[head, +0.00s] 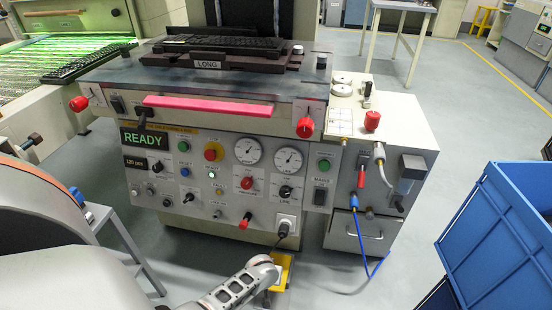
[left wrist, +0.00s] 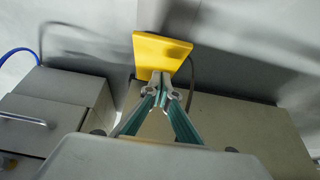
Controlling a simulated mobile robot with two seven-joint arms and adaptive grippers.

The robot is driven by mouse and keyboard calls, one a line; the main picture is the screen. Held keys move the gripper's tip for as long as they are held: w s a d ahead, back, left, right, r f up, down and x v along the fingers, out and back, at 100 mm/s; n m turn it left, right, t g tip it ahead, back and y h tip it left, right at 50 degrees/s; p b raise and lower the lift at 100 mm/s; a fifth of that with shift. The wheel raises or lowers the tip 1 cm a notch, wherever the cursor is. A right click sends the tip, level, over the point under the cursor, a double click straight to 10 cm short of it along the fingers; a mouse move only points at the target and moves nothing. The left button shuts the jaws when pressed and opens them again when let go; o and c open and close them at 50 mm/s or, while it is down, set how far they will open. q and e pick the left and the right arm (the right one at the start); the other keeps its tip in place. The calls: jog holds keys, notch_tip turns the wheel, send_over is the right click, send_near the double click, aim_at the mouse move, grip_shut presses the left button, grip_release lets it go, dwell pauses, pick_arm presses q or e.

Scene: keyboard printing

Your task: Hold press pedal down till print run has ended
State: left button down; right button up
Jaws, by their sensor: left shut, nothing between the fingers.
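The yellow press pedal (head: 283,268) is on the floor below the front of the press. My left arm reaches in beside it and partly covers it. In the left wrist view the pedal (left wrist: 160,50) is a yellow plate, and my left gripper (left wrist: 162,77) is shut and empty with its fingertips at the pedal's near edge. I cannot tell whether they touch it or whether it is pressed down. The press (head: 225,190) has a green display (head: 143,138) reading READY. A keyboard (head: 225,43) sits on its bed. My right gripper is not in view.
A black cable runs from a socket (head: 286,225) on the press front down toward the pedal. A grey cabinet with a drawer (head: 358,235) and a blue hose stands to the right. A blue crate (head: 497,225) is further right. A green-lit conveyor (head: 35,80) is at the left.

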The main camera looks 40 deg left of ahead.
pick_arm(q)
jog(key=f, duration=0.1)
jog(key=s+f+b, duration=0.1)
jog(key=f, duration=0.1)
jog(key=shift+s+d+f, duration=0.1)
jog(key=shift+s+f, duration=0.05)
jog(key=shift+f, duration=0.05)
jog(key=shift+d+f+b, duration=0.15)
jog(key=shift+f+b, duration=0.15)
jog(key=shift+f, duration=0.05)
jog(key=shift+w, duration=0.2)
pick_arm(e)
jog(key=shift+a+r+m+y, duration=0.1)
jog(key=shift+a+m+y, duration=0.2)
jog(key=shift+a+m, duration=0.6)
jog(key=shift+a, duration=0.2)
